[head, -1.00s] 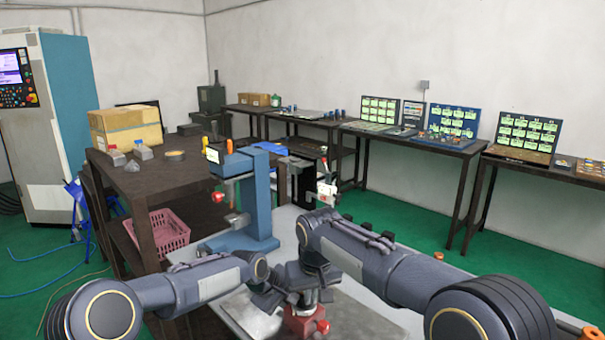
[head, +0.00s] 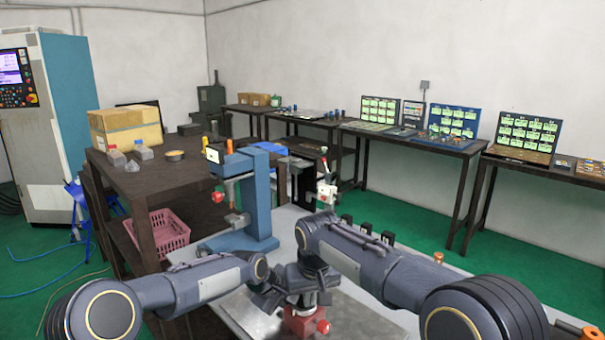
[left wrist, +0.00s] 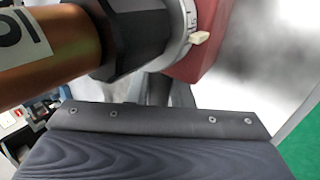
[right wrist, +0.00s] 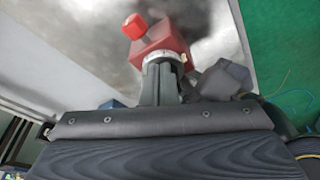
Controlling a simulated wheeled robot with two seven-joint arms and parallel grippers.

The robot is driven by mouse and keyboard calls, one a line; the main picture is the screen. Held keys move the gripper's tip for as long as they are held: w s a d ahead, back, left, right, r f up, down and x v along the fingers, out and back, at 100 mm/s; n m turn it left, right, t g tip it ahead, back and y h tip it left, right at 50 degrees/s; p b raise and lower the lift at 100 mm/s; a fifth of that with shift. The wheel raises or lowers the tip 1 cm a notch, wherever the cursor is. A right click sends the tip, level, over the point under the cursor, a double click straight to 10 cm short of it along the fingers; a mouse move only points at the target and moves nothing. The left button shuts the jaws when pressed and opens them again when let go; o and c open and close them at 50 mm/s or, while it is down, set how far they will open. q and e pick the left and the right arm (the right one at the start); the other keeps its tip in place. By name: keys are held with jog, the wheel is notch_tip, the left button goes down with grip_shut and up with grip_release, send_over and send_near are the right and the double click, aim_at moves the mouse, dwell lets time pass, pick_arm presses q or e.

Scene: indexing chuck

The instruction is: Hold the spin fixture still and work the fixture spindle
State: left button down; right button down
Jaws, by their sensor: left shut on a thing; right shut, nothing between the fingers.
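The spin fixture (head: 304,322) stands on the pale table with a red housing and red knob, largely covered by my grippers in the head view. The left wrist view shows its red housing (left wrist: 202,50), a graduated white ring, a dark chuck (left wrist: 130,35) and a copper-coloured cylinder (left wrist: 45,45), apparently the spindle. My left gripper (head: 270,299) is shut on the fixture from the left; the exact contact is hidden. My right gripper (head: 303,284) is shut and empty, above and close to the fixture. The right wrist view shows the red housing (right wrist: 157,42) and ring ahead.
A blue press-like stand (head: 256,200) rises behind the fixture at the left. A dark bench (head: 165,185) carries a cardboard box (head: 126,127) and small items. Several dark tables with panels line the back wall. The pale tabletop (head: 370,322) right of the fixture is partly bare.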

pick_arm(q)
jog(key=shift+s+d+f, duration=0.1)
pick_arm(e)
jog(key=shift+w+a, duration=0.1)
jog(key=shift+a, duration=0.2)
dwell(0.5)
jog(key=shift+s, duration=0.4)
notch_tip(320, 180, up, 6)
jog(key=shift+d, duration=0.15)
dwell(0.4)
pick_arm(q)
jog(key=c, duration=1.2)
grip_release()
jog(key=shift+f, duration=0.1)
